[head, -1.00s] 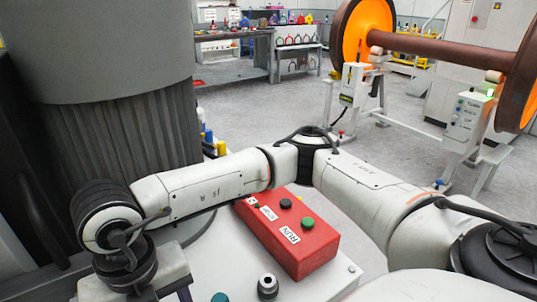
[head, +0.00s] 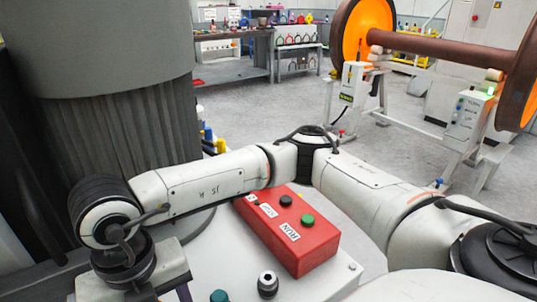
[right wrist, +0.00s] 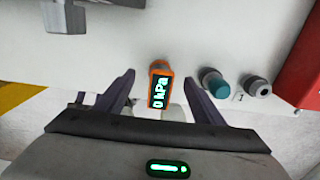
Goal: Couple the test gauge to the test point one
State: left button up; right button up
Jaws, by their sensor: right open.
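The test gauge (right wrist: 160,88), an orange case with a lit display reading 0 kPa, is between the two purple fingers of my right gripper (right wrist: 161,97) in the right wrist view. The fingers are open, with gaps on both sides of the gauge. What is beneath the gauge is hidden. To its right are a teal-capped fitting (right wrist: 215,84) and a grey fitting (right wrist: 257,87), with a label "1" between them. In the head view the teal cap (head: 219,296) and grey fitting (head: 268,284) show at the bottom edge. My left gripper is out of view.
A red control box (head: 290,232) with buttons and a RUN label sits on the pale panel behind the fittings. A grey column (head: 110,130) stands at left. A wheelset axle (head: 440,58) with orange wheels rests on white stands at far right.

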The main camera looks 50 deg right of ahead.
jog(key=shift+b, duration=0.35)
dwell(0.4)
jog(key=shift+c, duration=0.3)
grip_shut()
jog(key=shift+r, duration=0.2)
jog(key=shift+r+p, duration=1.5)
jog(key=shift+r, duration=1.35)
